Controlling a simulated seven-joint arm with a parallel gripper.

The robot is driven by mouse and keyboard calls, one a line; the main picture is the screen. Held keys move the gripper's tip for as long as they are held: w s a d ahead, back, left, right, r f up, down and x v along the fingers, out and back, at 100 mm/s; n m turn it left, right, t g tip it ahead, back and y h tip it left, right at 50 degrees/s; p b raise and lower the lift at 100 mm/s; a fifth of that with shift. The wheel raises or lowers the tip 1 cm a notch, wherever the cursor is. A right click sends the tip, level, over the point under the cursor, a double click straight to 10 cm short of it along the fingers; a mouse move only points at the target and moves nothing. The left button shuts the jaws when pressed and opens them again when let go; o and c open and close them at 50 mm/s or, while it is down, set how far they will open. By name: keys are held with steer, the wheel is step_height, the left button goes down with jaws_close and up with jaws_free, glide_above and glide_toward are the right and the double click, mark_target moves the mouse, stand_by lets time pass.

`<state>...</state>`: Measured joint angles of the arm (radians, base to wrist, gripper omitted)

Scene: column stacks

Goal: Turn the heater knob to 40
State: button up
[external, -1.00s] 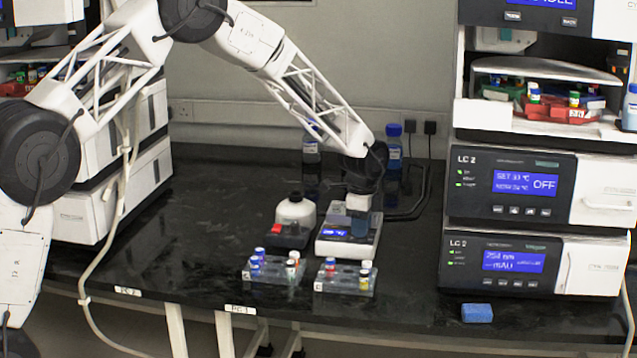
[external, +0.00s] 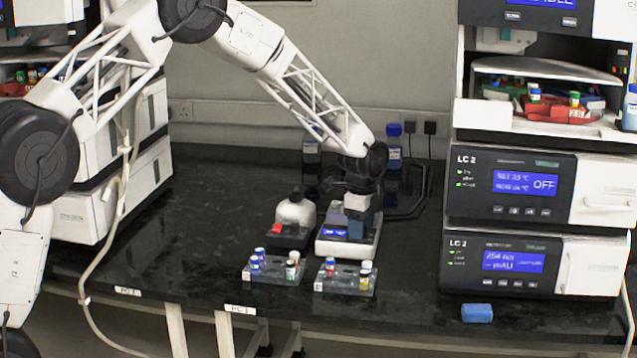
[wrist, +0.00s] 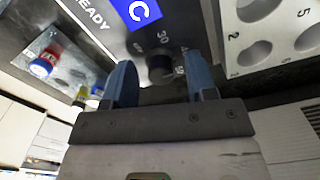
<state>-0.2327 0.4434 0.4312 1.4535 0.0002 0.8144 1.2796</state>
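The heater (external: 324,246) is a white box with a small blue display, standing on the bench behind the vial racks. In the wrist view its dark front panel shows a blue screen (wrist: 143,12), the word READY and dial marks, with 30 readable. The dark round knob (wrist: 160,67) lies between the two blue fingers of my gripper (wrist: 161,82). The fingers are apart, one on each side of the knob, with visible gaps. My gripper also shows over the heater's front in the external view (external: 357,226), pointing down and hiding the knob there.
Two clear vial racks, left (external: 275,271) and right (external: 345,279), stand just in front. Stacked instruments (external: 505,190) fill the right side. A blue block (external: 477,313) lies near the front edge. Left-centre bench is clear.

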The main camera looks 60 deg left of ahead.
steer(key=shift+r, duration=3.9)
steer(key=shift+s+d+r, duration=0.25)
steer(key=shift+r, duration=0.2)
steer(key=s+d+r+n, duration=0.2)
steer(key=s+d+r, duration=0.3)
steer(key=s+r, duration=0.3)
steer(key=s+d+r+n+t, duration=0.15)
steer(key=s+d+r, duration=0.35)
steer(key=s, duration=0.5)
steer(key=s+d+r+n, duration=0.2)
steer(key=s+d+r, duration=0.2)
steer(key=s+r, duration=0.5)
steer(key=s+d+n, duration=0.3)
steer(key=s, duration=1.3)
steer(key=s+d+n+t, duration=0.1)
steer(key=s+d+n, duration=0.2)
steer(key=s, duration=1.3)
steer(key=shift+s+d+f, duration=0.3)
steer(key=shift+s+d, duration=0.1)
steer(key=shift+d, duration=0.2)
